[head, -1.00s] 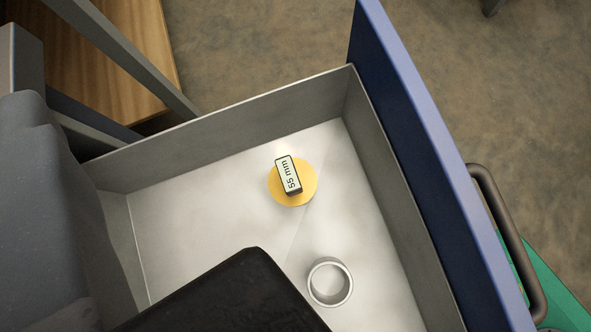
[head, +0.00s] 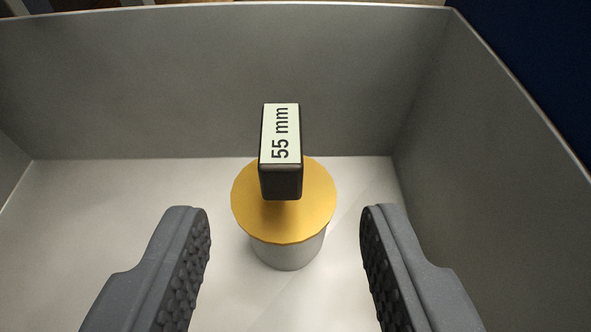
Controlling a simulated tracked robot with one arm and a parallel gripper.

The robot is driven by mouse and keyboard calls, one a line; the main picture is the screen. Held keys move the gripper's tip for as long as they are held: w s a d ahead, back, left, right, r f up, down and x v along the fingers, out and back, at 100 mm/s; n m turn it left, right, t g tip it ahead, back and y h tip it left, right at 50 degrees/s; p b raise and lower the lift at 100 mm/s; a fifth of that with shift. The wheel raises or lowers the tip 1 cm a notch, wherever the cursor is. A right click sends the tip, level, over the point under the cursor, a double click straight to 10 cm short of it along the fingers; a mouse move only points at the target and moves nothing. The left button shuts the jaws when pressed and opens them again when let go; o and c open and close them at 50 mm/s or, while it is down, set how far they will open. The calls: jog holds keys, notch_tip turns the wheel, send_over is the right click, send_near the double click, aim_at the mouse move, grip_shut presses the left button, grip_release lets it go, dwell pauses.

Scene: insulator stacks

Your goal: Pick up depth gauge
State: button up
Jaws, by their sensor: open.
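The depth gauge (head: 285,220) stands upright on the floor of an open metal drawer (head: 90,230). It has a yellow disc, a pale cylinder below it, and a black block on top with a white label reading "55 mm". My gripper (head: 285,225) is open. Its two dark, ribbed fingers stand left and right of the gauge, nearer the camera, with a gap on both sides. Neither finger touches the gauge in this view.
The drawer's grey back wall (head: 200,85) rises behind the gauge, and its right wall (head: 490,150) runs close on the right. A dark blue drawer front (head: 540,60) shows at the upper right. The floor left of the gauge is bare.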

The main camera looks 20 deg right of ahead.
aim_at(280, 162)
jog(key=shift+b+x, duration=1.2)
jog(key=shift+x, duration=3.1)
jog(key=shift+a+r, duration=0.1)
grip_shut()
